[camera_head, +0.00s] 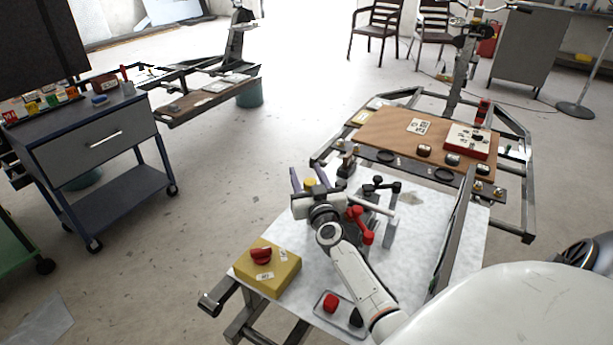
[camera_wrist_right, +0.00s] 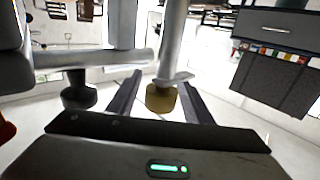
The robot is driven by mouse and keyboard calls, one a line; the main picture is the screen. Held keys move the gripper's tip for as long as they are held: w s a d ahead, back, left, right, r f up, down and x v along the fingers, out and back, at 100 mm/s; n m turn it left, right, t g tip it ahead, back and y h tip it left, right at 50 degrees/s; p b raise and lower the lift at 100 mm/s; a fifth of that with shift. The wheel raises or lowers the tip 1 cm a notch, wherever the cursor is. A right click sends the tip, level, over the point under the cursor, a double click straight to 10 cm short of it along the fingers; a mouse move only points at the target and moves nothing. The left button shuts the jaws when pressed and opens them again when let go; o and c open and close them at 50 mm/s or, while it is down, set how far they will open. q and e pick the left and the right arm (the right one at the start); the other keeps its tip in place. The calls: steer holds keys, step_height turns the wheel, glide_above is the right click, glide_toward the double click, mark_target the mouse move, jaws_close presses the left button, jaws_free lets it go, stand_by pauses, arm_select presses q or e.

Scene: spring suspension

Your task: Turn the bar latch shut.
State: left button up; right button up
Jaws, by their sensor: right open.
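My right gripper (camera_head: 308,178) reaches over the white tabletop, and its fingers are open. A yellow knob (camera_head: 310,183) shows between the fingers in the head view. In the right wrist view the yellow knob (camera_wrist_right: 162,98) on a grey post sits between the two open fingers (camera_wrist_right: 158,92), and I cannot tell whether either touches it. A grey bar (camera_wrist_right: 115,58) runs sideways beside that post, with a black knob (camera_wrist_right: 78,96) to the left. I cannot tell for sure which part is the bar latch or its angle; my wrist hides much of it. My left gripper is out of view.
A red handle (camera_head: 360,224) and black handles (camera_head: 381,187) stand close to my right wrist. A yellow box (camera_head: 285,276) with a red knob (camera_head: 261,256) is at the front left. An upright panel (camera_head: 456,225) stands at the right. A blue cart (camera_head: 84,135) is apart at left.

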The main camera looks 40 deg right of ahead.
steer(key=c, duration=1.1)
steer(key=shift+o, duration=0.2)
